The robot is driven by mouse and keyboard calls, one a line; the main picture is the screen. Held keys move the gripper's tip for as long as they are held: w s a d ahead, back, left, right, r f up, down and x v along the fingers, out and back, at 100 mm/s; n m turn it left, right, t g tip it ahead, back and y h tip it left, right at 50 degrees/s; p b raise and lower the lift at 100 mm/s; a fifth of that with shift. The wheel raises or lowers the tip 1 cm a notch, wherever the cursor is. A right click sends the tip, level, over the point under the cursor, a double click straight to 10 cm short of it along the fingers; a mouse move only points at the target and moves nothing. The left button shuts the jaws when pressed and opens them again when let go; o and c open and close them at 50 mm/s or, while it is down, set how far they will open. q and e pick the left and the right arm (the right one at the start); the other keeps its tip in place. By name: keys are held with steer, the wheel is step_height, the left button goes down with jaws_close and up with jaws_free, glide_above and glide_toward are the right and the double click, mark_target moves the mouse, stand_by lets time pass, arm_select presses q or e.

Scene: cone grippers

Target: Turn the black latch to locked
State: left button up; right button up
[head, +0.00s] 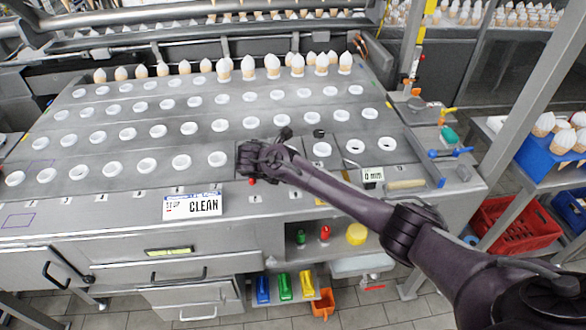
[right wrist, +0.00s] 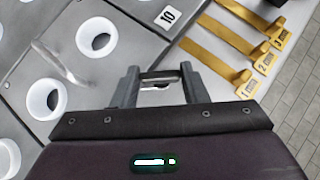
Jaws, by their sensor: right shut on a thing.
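My right gripper (head: 250,160) reaches in from the right over the front part of the grey cone counter in the head view. In the right wrist view its two grey fingers (right wrist: 160,80) are shut on a dark bar, apparently the black latch (right wrist: 160,74), which spans the space between the fingertips. In the head view the arm and gripper hide the latch. Whether it points to locked or unlocked cannot be read. My left gripper is not in view.
The grey counter (head: 75,128) has rows of white-rimmed holes, with cones along the back. A CLEAN sign (head: 192,206) is left of my gripper. Yellow straps with numbered tags (right wrist: 245,80) lie at the right in the wrist view. A red crate (head: 510,225) stands right.

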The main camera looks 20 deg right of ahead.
steer(key=shift+w+a+m+g+h, duration=0.15)
steer(key=shift+m+g+h, duration=0.15)
steer(key=shift+m+g, duration=0.6)
steer(key=shift+f+m+g+b, duration=0.1)
steer(key=shift+m+g+b, duration=0.4)
steer(key=shift+m, duration=0.5)
steer(key=shift+w+f+m+g+b, duration=0.1)
steer(key=shift+w+m+g+b, duration=0.05)
steer(key=shift+m+g+b, duration=1.15)
steer(key=shift+m+g, duration=0.2)
steer(key=shift+m, duration=0.3)
steer(key=o, duration=1)
steer(key=shift+r, duration=0.2)
steer(key=shift+w, duration=0.1)
